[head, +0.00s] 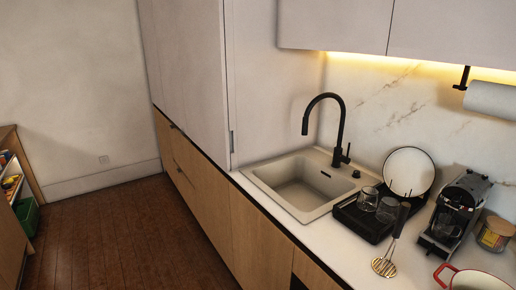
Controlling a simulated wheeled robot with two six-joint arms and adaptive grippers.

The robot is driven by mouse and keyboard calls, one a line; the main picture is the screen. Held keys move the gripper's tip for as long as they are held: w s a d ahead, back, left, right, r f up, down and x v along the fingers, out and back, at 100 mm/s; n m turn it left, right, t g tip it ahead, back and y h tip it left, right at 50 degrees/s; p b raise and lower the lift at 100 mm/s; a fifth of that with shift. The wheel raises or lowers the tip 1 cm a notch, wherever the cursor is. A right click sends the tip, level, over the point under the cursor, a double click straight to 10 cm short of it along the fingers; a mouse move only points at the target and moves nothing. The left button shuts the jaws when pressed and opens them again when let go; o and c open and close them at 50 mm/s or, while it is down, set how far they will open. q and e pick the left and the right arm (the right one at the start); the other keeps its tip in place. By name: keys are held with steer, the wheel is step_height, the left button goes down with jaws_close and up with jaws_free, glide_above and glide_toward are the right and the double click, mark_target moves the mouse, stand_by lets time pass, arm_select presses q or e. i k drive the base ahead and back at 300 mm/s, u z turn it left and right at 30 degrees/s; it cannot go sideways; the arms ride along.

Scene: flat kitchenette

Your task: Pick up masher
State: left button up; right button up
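The masher (385,266) is on the white countertop at the lower right of the head view. Its round, gold-coloured slotted head is near the front of the counter. Its thin shaft rises to a dark handle (402,220) that tilts up and back, in front of the black dish rack (362,223). I cannot tell whether the handle rests against the rack. Neither of my grippers shows in the head view.
A sink (298,183) with a black faucet (343,130) is left of the rack. The rack holds glasses (387,209) and a white plate (409,172). A coffee machine (456,214), a jar (495,235) and a red-rimmed pot (477,281) stand right of the masher. Wooden floor (120,235) is clear at left.

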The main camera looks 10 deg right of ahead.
mark_target(405, 208)
steer(key=z, duration=1.35)
